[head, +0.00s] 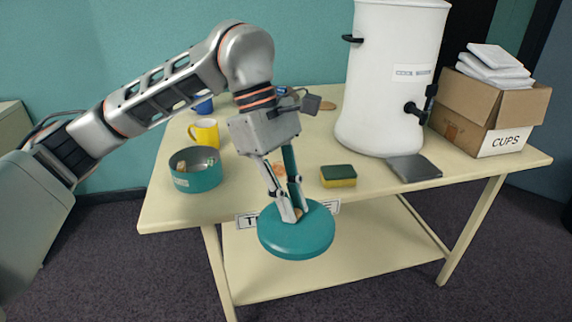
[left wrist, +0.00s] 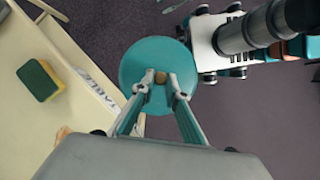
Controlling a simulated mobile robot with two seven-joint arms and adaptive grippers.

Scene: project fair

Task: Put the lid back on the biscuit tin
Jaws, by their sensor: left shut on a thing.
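The teal round lid (head: 296,236) hangs in front of the table's front edge, over the floor. My left gripper (head: 292,215) is shut on its small brown knob, which shows between the fingertips in the left wrist view (left wrist: 161,78). The lid's top faces up toward the gripper. The open teal biscuit tin (head: 196,178) stands on the table's left part, left of the lid and apart from it. A few pale pieces show inside the tin.
The cream table (head: 370,215) has a yellow mug (head: 204,133) behind the tin and a blue mug farther back. A sponge (head: 338,177), a dark flat tray (head: 413,168), a white urn (head: 388,80) and a cups box (head: 490,110) stand to the right. A label sits at the front edge.

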